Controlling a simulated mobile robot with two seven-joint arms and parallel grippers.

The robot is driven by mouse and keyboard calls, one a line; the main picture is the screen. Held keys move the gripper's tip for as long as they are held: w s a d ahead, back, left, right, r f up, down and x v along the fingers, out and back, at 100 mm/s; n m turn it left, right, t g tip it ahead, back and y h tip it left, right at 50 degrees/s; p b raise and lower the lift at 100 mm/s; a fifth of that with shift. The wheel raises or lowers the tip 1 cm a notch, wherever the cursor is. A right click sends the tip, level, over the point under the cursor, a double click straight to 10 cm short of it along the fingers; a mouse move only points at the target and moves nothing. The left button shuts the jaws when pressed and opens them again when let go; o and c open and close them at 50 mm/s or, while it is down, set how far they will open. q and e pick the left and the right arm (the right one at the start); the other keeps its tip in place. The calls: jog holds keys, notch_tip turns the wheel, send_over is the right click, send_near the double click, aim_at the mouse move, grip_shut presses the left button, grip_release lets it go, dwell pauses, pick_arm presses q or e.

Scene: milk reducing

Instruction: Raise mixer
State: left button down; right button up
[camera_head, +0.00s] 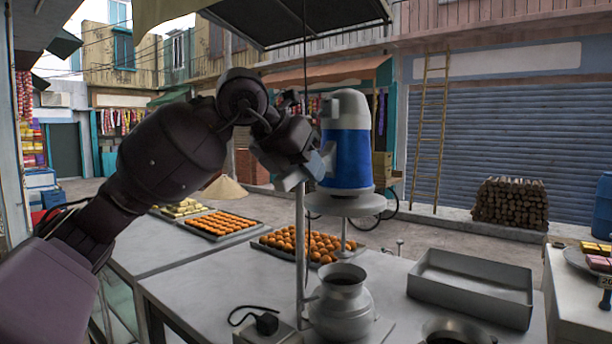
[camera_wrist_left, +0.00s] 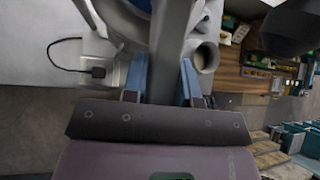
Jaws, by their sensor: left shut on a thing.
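The mixer has a blue and white motor head (camera_head: 350,150) in the head view, with a round grey plate and a short shaft below it. It stands beside a thin upright grey pole (camera_head: 300,240) rising from a base on the table. A silver pot (camera_head: 341,305) stands under the mixer, its mouth open and apart from the plate. My left gripper (camera_head: 305,178) is at the left side of the motor head, by the top of the pole. In the left wrist view, its two blue fingers (camera_wrist_left: 163,78) are shut on a grey bar (camera_wrist_left: 173,40) of the mixer. My right gripper is not in view.
Trays of orange sweets (camera_head: 312,243) lie behind the pot. An empty metal tray (camera_head: 473,288) is to its right, with a round pan (camera_head: 455,331) in front. A black plug with a cable (camera_head: 266,322) sits by the pole's base.

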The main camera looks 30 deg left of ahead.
pick_arm(q)
jog(key=c, duration=1.2)
grip_release()
jog(key=shift+o, duration=1.5)
